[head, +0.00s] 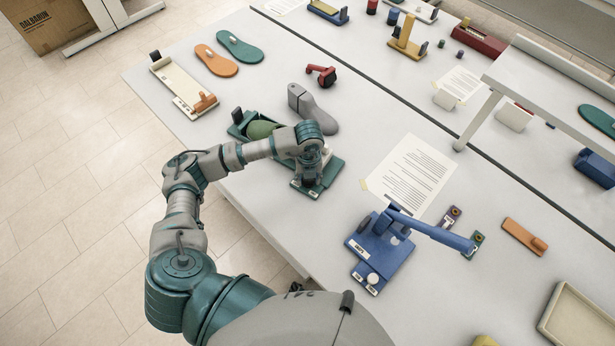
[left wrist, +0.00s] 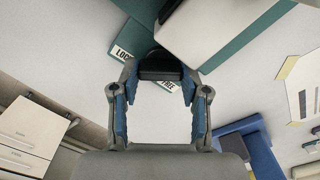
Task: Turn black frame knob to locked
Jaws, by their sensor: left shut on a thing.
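The teal frame (head: 328,172) stands near the table's left front edge, with a green rounded piece (head: 262,129) on it. My left gripper (head: 309,180) points down over the frame's near end. In the left wrist view my left gripper (left wrist: 160,82) is shut on the black knob (left wrist: 160,66), with a finger on each side. A "LOCK" label (left wrist: 124,54) lies left of the knob and a partly covered "FREE" label (left wrist: 168,85) lies below it. The knob's exact angle is hard to tell.
A blue fixture (head: 372,247) with a long lever stands to the right. A grey shoe last (head: 314,108) and a red tool (head: 321,75) lie behind the frame. A white raised shelf (head: 560,92) stands at right.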

